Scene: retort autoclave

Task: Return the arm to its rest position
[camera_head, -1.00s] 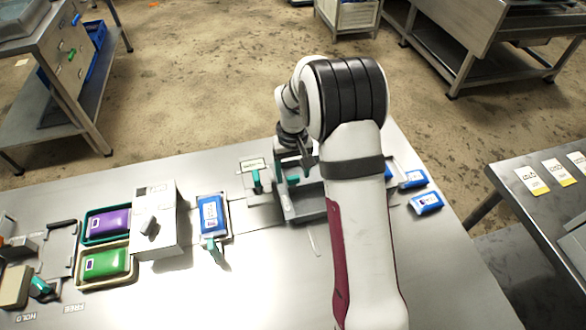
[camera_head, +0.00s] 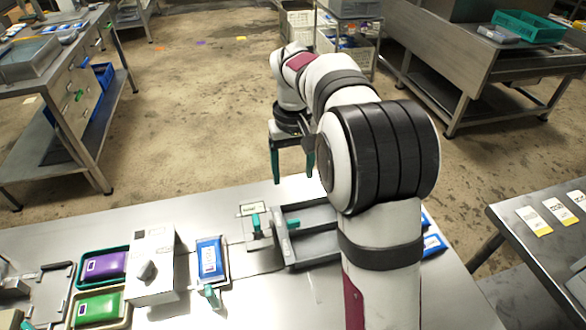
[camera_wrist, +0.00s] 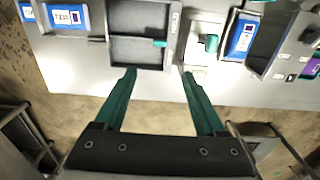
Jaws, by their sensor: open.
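My gripper (camera_head: 292,163) is raised above the far edge of the steel table (camera_head: 290,300) in the head view. Its two green fingers are spread apart with nothing between them. In the wrist view my gripper (camera_wrist: 158,78) also shows open and empty, with the table's edge and floor beyond and below the fingers. The grey two-part tray (camera_head: 312,250) with a teal handle sits on the table below my gripper, partly hidden by my arm. A small plate with a teal lever (camera_head: 257,224) is just left of the tray.
A blue pouch (camera_head: 209,258) lies in a holder beside a white box (camera_head: 152,262). A purple pouch (camera_head: 104,265) and a green pouch (camera_head: 98,308) lie in trays at left. Blue pouches (camera_head: 433,243) lie right of my arm.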

